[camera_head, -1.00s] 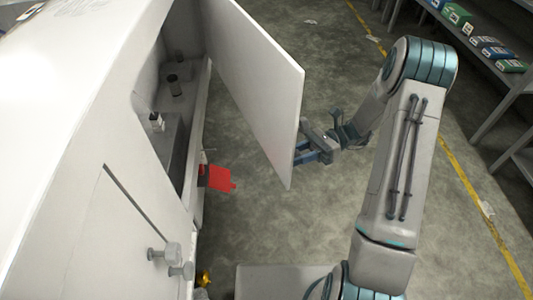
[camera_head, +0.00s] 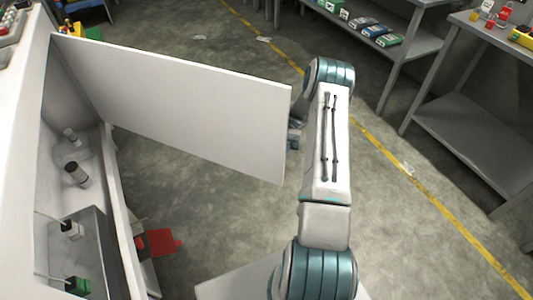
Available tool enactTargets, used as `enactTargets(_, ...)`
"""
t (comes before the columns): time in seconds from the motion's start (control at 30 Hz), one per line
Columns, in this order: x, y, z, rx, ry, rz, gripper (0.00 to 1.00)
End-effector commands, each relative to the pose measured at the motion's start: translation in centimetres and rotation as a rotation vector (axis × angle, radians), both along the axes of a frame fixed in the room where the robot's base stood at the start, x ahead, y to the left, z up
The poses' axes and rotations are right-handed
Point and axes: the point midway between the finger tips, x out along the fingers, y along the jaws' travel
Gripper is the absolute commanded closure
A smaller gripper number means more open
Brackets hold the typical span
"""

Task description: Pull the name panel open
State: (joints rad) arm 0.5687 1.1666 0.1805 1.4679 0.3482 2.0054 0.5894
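The white panel (camera_head: 185,100) stands swung out wide from the white cabinet (camera_head: 38,130), hinged at the far left. No name can be read on the face I see. My gripper (camera_head: 295,135) is at the panel's free right edge, mostly hidden behind the panel and my arm. Only a small blue-grey part of it shows, so I cannot tell whether its fingers are open or shut, or whether they touch the panel.
The cabinet's inside shows dark knobs (camera_head: 76,174) and a green part (camera_head: 78,285). A red tag (camera_head: 162,242) hangs low beside it. Grey shelves (camera_head: 400,45) and a bench (camera_head: 470,120) stand at right. Bare floor with a yellow line (camera_head: 400,165) lies between.

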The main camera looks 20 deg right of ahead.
Motion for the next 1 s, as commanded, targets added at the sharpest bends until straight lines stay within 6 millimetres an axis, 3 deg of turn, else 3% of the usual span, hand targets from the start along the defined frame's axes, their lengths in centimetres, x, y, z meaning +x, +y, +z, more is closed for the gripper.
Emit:
enactTargets(0.5, 0.08, -0.42, 0.06, 0.002, -0.002, 0.007, 1.00)
enactTargets(0.53, 0.08, -0.42, 0.06, 0.002, -0.002, 0.007, 0.61)
enactTargets(0.6, 0.07, -0.44, 0.07, 0.002, -0.002, 0.006, 0.45)
enactTargets(1.0, 0.04, -0.55, 0.91, 0.003, -0.003, 0.003, 0.45)
